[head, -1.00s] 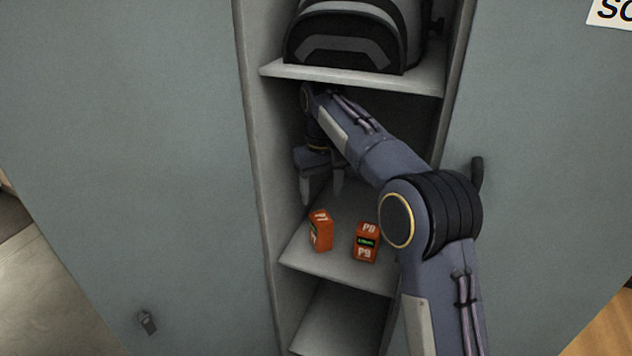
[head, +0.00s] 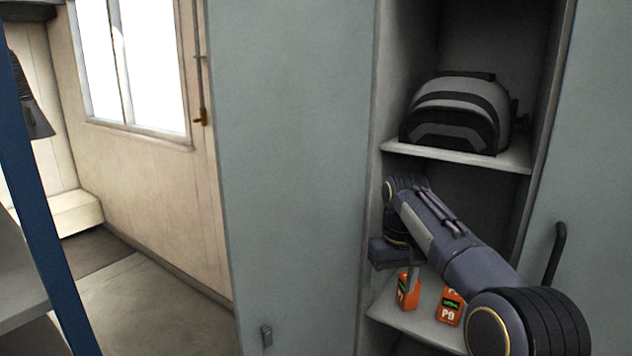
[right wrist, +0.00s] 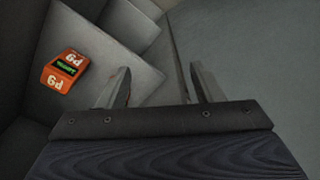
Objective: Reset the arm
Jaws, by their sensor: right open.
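My right arm reaches into the open locker on the right of the head view. My right gripper (head: 410,283) is low in the middle compartment, pointing down and open. One finger shows in front of the left orange box (head: 404,296). The right orange box (head: 449,308), marked P9, stands apart to its right on the shelf. In the right wrist view, the two fingers (right wrist: 162,80) are spread with nothing between them. An orange box (right wrist: 65,71) lies left of them, clear of the fingers, and a sliver of orange shows behind the left finger. My left gripper is not in view.
A black and grey bag (head: 458,115) sits on the upper shelf (head: 470,158), above my arm. Locker doors (head: 290,180) flank the opening. A blue post (head: 35,200) stands at the far left. Open floor (head: 165,305) lies between the post and the locker.

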